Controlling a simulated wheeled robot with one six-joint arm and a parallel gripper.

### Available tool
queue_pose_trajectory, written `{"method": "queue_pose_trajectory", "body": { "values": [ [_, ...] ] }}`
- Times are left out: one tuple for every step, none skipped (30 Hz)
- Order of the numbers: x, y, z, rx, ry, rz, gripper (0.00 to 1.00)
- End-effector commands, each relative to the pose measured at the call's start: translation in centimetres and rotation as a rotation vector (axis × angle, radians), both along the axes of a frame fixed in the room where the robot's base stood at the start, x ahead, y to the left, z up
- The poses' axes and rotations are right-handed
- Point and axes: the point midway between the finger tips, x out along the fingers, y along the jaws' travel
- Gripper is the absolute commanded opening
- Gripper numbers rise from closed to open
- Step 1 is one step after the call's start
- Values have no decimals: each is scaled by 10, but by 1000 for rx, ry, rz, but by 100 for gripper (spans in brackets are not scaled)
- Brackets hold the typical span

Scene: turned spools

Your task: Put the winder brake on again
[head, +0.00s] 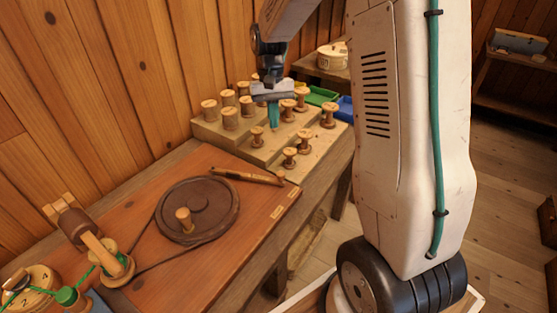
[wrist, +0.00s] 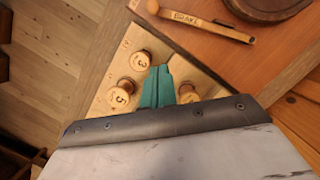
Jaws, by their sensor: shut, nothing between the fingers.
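The winder brake (head: 247,176) is a slim wooden lever with a round knob at its right end in the head view. It lies on the reddish-brown winder board beside the dark wheel (head: 205,190); I cannot tell whether it touches the wheel. In the wrist view the brake (wrist: 205,25) shows the word BRAKE, and part of the wheel (wrist: 270,4) shows at the top edge. My gripper (head: 274,124) points down over the spool stand, to the right of and behind the brake. Its teal fingers (wrist: 158,75) are shut and empty.
Wooden spools (head: 229,118) stand on a stepped stand (head: 262,155) under and around my gripper. Numbered spools (wrist: 121,98) show close to the fingers. A green-threaded spool assembly (head: 112,262) stands at the board's left. Green and blue trays (head: 320,96) lie behind.

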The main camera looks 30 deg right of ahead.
Motion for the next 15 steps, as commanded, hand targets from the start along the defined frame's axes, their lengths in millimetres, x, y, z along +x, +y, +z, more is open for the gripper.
{"method": "queue_pose_trajectory", "body": {
  "values": [
    [0,0,0,0,-1,0,0],
    [0,0,0,0,-1,0,0],
    [0,0,0,0,-1,0,0],
    [0,0,0,0,0,0,0],
    [0,0,0,0,0,1,0],
    [0,0,0,0,0,1,0],
    [-1,1,0,0,0,1,0],
    [-1,1,-1,0,0,1,0],
    [-1,1,-4,0,0,1,0],
    [-2,1,-6,1,1,1,0],
    [-3,1,-9,1,1,1,0],
    [-4,2,-14,1,2,1,0],
    [-5,2,-18,1,2,1,0],
    [-6,3,-23,1,2,1,0],
    [-9,4,-31,1,5,1,0]
  ]
}}
